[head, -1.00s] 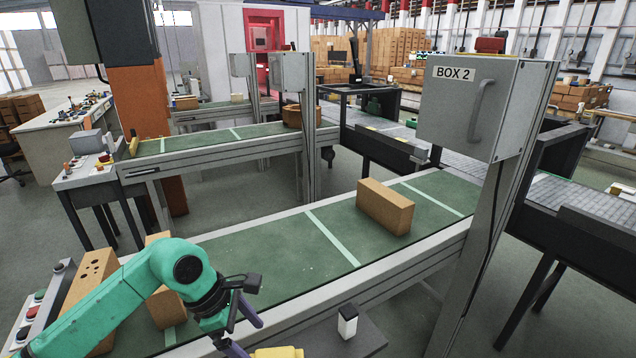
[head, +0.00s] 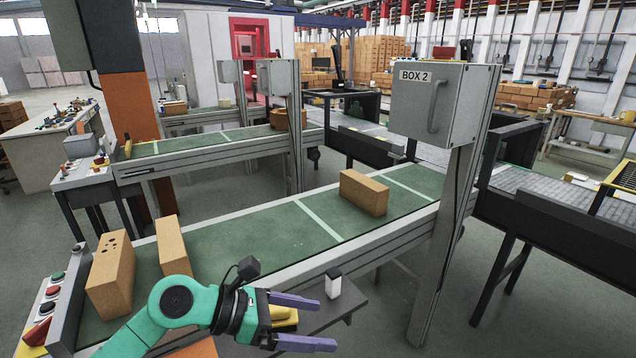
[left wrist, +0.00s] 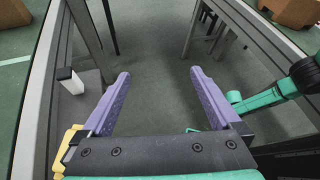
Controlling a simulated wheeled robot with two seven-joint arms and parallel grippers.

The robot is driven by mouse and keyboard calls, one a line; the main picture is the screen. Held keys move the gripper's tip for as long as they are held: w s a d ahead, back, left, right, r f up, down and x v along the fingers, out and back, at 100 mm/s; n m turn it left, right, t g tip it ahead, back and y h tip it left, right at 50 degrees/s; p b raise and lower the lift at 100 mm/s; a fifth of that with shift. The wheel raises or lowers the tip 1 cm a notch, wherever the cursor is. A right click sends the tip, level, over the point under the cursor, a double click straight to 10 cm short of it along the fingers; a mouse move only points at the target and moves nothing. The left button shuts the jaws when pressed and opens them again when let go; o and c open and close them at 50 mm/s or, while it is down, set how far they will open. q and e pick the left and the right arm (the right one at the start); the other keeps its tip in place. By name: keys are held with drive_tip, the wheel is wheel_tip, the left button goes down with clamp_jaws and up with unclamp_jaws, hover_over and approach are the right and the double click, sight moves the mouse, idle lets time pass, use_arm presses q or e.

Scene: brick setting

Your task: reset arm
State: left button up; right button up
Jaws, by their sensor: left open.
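My left gripper (head: 312,321) is in the lower middle of the head view, in front of the near conveyor. Its two purple fingers are spread apart and point right, with nothing between them. In the left wrist view the open fingers (left wrist: 160,100) have only floor and dark legs beyond them. My green left arm comes in from the bottom left of the head view. A green arm part also shows at the right of the left wrist view. My right gripper cannot be made out in the head view.
Near conveyor (head: 258,232) carries a holed brick (head: 112,277), a plain brick (head: 173,246) and another brick (head: 364,193). A white block with a black top (head: 333,284) stands on a grey ledge close to the left gripper. A post holds the BOX 2 cabinet (head: 428,105). A button panel (head: 45,305) is at left.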

use_arm(q)
wheel_tip(320, 180, up, 9)
drive_tip(key=d+n+t+h, duration=0.2)
drive_tip(key=n+t+h, duration=0.2)
drive_tip(key=n+h, duration=0.15)
drive_tip(key=w+a+r+n+t+y, duration=0.4)
drive_tip(key=w+a+n+t+y, duration=0.45)
drive_tip(key=n, duration=0.85)
drive_tip(key=s+a+f+n+y, duration=0.2)
drive_tip(key=a+f+n+y, duration=0.8)
drive_tip(key=a+f+n, duration=0.65)
drive_tip(key=s+d+f+n+g, duration=0.1)
drive_tip(key=s+f+n+g, duration=0.95)
drive_tip(key=s+f, duration=0.8)
wheel_tip(320, 180, down, 22)
drive_tip(key=s+m+g, duration=0.2)
drive_tip(key=s+a+f+g, duration=0.1)
drive_tip(key=s+a+f, duration=0.1)
drive_tip(key=s+f, duration=1.2)
drive_tip(key=s, duration=0.3)
drive_tip(key=shift+a+f+g+h, duration=0.3)
drive_tip(key=shift+a+f, duration=0.05)
